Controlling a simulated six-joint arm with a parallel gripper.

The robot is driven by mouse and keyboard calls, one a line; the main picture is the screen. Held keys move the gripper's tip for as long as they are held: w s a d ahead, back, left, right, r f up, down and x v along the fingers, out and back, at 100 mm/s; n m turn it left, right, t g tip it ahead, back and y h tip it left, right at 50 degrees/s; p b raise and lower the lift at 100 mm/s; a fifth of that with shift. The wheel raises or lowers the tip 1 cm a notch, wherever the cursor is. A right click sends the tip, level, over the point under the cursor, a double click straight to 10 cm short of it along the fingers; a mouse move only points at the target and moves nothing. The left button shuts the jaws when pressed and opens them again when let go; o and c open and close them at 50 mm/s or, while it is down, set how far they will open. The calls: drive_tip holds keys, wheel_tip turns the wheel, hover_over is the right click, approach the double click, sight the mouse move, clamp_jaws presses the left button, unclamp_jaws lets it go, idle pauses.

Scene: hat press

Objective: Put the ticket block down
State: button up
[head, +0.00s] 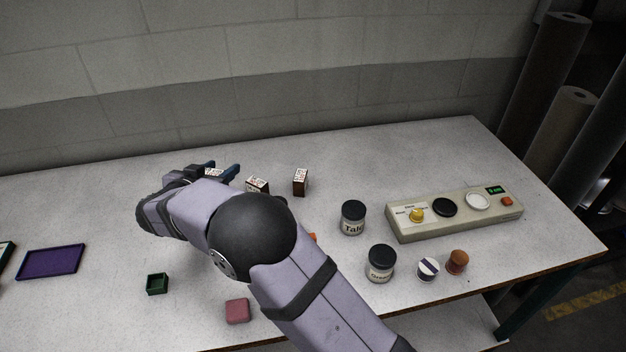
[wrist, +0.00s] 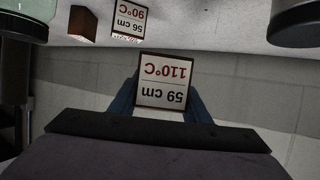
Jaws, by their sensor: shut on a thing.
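My gripper (head: 213,170) is at the back left of the table, with blue fingers that also show in the wrist view (wrist: 162,98). It is shut on a ticket block (wrist: 164,82), whose white face reads "59 cm" and "110°C", upside down in the wrist view. In the head view, only part of the held block's white printed top (head: 214,173) shows between the fingers. I cannot tell whether its underside touches the table. A second ticket block (head: 257,185) and a third (head: 300,182) stand to its right. In the wrist view, one loose block (wrist: 127,20) reads "56 cm" and "90°C".
A purple tray (head: 50,262), a green box (head: 157,284) and a pink block (head: 237,311) lie in front. The table's back right is clear.

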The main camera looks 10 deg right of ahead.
drive_tip(key=w+d+m+g+h+b, duration=0.1)
drive_tip(key=w+d+m+h+b, duration=0.1)
drive_tip(key=d, duration=0.7)
drive_tip(key=w+d+m+g+h+b, duration=0.1)
drive_tip(key=w+d+m+h+b, duration=0.15)
drive_tip(key=d, duration=0.75)
drive_tip(key=b, duration=0.4)
hover_over(348, 177)
drive_tip(key=shift+g+y, duration=0.25)
drive_tip(key=shift+g, duration=0.15)
drive_tip(key=shift+f+p, duration=0.4)
drive_tip(key=shift+f, duration=4.35)
drive_tip(key=shift+f+b, duration=0.2)
drive_tip(key=shift+b, duration=0.15)
drive_tip(key=o, duration=1.1)
drive_tip(key=shift+o, duration=0.2)
drive_tip(key=shift+r+p, duration=0.25)
drive_tip(key=shift+p, duration=0.1)
drive_tip(key=b+v, duration=0.2)
drive_tip(key=v, duration=1)
drive_tip(key=shift+s+a+f+b, duration=0.1)
drive_tip(key=shift+f+b, duration=0.05)
drive_tip(key=shift+b, duration=0.2)
